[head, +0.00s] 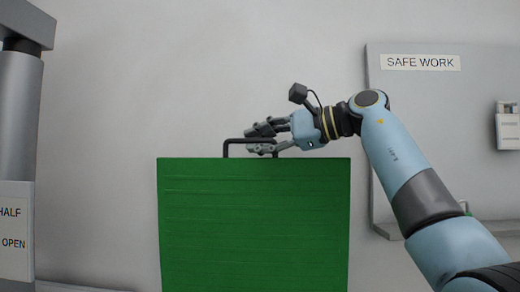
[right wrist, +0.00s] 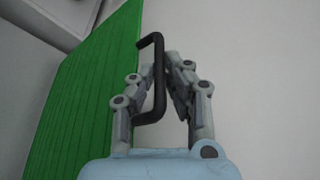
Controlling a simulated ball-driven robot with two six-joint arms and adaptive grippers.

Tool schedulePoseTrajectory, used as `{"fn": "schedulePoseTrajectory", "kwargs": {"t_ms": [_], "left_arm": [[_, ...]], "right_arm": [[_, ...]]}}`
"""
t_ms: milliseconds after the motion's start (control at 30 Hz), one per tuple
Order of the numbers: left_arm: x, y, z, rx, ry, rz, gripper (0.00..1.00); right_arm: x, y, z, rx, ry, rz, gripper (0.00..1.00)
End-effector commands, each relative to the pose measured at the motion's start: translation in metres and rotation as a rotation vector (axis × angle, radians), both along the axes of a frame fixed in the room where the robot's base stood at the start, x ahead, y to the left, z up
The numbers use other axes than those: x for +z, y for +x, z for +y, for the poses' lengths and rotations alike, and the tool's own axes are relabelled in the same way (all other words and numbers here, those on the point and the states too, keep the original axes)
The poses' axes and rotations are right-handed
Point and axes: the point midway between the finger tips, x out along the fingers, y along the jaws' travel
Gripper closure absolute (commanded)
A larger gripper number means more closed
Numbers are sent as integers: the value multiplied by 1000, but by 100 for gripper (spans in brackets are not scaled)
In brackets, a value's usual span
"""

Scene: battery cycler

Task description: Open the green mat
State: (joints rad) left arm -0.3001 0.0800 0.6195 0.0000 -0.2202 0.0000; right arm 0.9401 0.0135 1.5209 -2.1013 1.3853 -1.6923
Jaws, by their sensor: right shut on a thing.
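The green mat (head: 254,225) stands upright as a flat ribbed panel in the middle of the head view. Its lower edge runs out of the frame. A black handle (head: 228,148) sticks up from its top edge. My right gripper (head: 262,138) reaches in from the right and is shut on the handle. In the right wrist view the handle (right wrist: 158,75) passes between the fingers (right wrist: 158,85), with the green mat (right wrist: 85,85) behind on the left. My left gripper is not in view.
A grey post (head: 20,115) with a sign reading "HALF" and "OPEN" (head: 14,230) stands at the left. A grey board (head: 440,95) labelled "SAFE WORK" is on the wall at the right, with a small white box (head: 507,130). Plain wall lies behind the mat.

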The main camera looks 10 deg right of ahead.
Motion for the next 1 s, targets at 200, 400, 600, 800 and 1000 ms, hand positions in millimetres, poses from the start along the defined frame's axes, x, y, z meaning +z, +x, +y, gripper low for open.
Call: {"fn": "schedulePoseTrajectory", "kwargs": {"t_ms": [200, 400, 600, 800, 1000], "left_arm": [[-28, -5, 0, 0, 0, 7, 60], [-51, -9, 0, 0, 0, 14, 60], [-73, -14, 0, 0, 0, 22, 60], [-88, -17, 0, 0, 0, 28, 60], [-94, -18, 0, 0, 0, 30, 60]], "right_arm": [[-15, -53, 11, 1, -7, -44, 100], [-33, -110, 22, 1, -6, -41, 100], [-55, -158, 32, 1, -3, -39, 100], [-71, -189, 38, 2, -3, -40, 100], [-77, -201, 40, 1, -4, -42, 100]]}}
